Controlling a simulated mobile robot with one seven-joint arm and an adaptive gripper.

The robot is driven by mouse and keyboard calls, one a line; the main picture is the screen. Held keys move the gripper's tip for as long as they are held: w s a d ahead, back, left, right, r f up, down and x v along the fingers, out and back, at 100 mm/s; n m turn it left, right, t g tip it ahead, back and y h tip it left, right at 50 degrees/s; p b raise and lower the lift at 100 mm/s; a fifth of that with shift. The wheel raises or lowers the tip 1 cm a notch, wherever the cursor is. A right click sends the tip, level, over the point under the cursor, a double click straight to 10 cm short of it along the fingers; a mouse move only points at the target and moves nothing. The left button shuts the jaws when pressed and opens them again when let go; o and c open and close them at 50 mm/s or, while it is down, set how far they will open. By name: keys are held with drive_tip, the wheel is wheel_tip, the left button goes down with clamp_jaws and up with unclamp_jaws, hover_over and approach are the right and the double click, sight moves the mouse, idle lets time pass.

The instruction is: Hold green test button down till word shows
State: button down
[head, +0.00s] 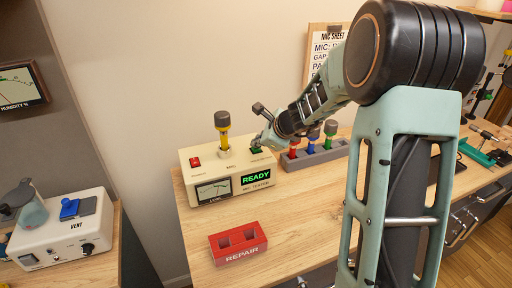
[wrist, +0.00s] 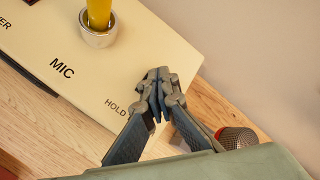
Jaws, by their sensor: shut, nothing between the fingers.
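The cream mic tester (head: 210,172) stands on the wooden bench, with a lit display (head: 256,178) reading "READY" in green. A small patch of the green button (head: 256,151) shows at the tester's back right corner, mostly covered by my gripper (head: 259,145). In the wrist view my gripper (wrist: 158,88) is shut and empty, its fingertips over the tester top (wrist: 85,85) beside the "HOLD" label. The button is hidden there, so I cannot tell if it is pressed. A yellow microphone (head: 223,137) stands upright in the tester's socket (wrist: 98,32).
A red switch (head: 195,162) and a level meter (head: 214,191) are on the tester. A grey rack (head: 318,155) with red, blue and green microphones stands right of it. A red "REPAIR" tray (head: 239,255) sits in front. Bare bench lies between.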

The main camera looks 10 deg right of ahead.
sight(257, 149)
idle(0.4)
drive_tip(key=shift+r+p, duration=0.8)
drive_tip(key=shift+r, duration=0.1)
drive_tip(key=shift+r, duration=0.1)
wheel_tip(257, 149, up, 5)
drive_tip(key=p, duration=0.4)
